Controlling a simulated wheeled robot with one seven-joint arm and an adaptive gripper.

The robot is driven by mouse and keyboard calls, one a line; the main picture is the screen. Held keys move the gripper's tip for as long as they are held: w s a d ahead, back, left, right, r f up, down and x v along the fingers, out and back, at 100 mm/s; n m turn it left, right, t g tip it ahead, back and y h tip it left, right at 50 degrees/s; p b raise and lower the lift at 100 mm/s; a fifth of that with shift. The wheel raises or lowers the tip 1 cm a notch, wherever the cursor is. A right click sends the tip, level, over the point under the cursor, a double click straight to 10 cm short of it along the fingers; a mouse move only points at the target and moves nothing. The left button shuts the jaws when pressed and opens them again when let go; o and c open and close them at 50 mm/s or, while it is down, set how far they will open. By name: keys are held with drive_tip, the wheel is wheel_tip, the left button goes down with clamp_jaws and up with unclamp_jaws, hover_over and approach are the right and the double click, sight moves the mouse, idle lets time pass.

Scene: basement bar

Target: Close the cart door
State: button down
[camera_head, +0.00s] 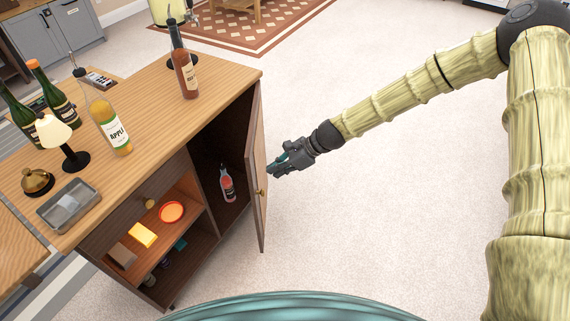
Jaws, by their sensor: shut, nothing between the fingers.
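The wooden cart (215,97) stands at the left with its front facing me. Its cart door (256,170) is swung open at the right end, seen nearly edge-on, with a small brass knob (261,192) on its outer face. My gripper (272,172) is shut and empty, just right of the door's outer face near the knob. I cannot tell whether the fingertips touch the door. Inside the open compartment stands a bottle with a red lower part and a pale label (227,184).
Bottles, a small lamp (56,133), a brass bell (37,181) and a metal tray (67,204) stand on the cart top. Open shelves at the left hold an orange dish (171,211) and small items. Carpet (370,220) right of the door is clear.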

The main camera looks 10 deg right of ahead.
sight(254, 176)
drive_tip(key=shift+w+a+r, duration=0.1)
drive_tip(key=shift+w+a, duration=0.1)
drive_tip(key=shift+a, duration=1.6)
drive_tip(key=shift+a, duration=0.1)
